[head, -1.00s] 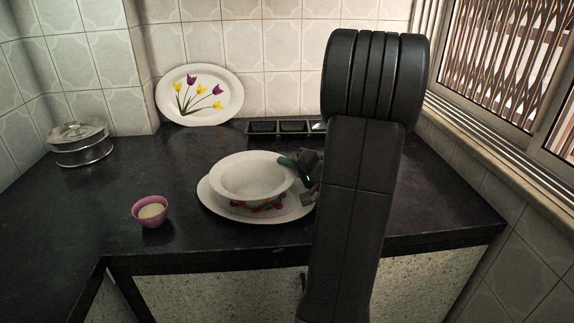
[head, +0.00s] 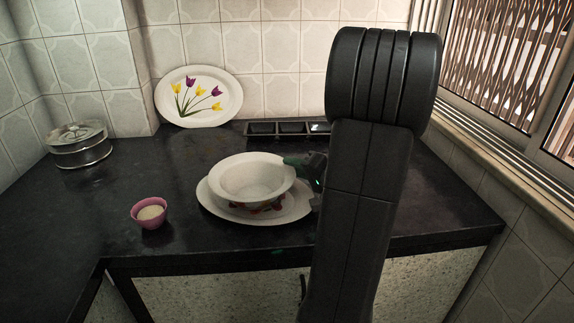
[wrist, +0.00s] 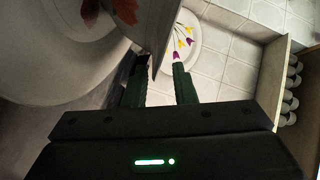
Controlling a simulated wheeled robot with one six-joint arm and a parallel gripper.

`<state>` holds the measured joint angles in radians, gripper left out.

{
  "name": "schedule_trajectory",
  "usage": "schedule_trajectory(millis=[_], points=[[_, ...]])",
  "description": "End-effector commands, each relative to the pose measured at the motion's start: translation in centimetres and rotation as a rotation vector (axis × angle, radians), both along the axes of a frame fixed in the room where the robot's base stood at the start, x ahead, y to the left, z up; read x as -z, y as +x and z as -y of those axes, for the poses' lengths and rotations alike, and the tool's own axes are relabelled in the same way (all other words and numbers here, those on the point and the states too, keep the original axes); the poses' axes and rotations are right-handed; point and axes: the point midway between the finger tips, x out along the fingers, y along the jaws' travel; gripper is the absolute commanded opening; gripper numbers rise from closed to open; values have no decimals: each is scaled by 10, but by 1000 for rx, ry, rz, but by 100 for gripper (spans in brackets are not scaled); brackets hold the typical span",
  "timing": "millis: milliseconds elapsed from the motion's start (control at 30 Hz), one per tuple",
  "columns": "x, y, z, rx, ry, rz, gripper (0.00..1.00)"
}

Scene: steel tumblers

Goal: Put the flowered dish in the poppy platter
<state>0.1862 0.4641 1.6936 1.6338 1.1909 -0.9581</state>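The flowered dish (head: 252,180) is a deep white bowl with a wide rim. It appears upright, resting in the poppy platter (head: 212,207), a white oval platter lying flat on the counter; red and coloured patterning shows below the bowl. My gripper (head: 297,164) is at the bowl's right rim, partly hidden behind my arm. In the wrist view, the two green fingers of my gripper (wrist: 160,84) stand apart, with the bowl's pale edge (wrist: 158,35) beside and partly between them. I cannot tell whether either finger touches it.
A tulip platter (head: 199,97) leans on the back wall. A black sectioned tray (head: 290,129) lies behind the dish. A pink bowl (head: 150,213) stands front left, and a steel lidded pot (head: 79,145) far left. The counter's right end is clear.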

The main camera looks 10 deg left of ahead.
Motion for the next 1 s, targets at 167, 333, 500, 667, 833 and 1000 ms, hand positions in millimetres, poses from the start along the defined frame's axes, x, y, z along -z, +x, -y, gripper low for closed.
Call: schedule_trajectory(millis=[167,333,500,667,833,1000], points=[[-6,-19,34,6,0,1,24],[-11,-33,58,4,0,1,24],[-13,-42,71,3,1,1,24],[-14,-45,75,0,1,0,24],[-14,-45,75,-1,1,0,24],[-14,-45,75,0,1,0,24]])
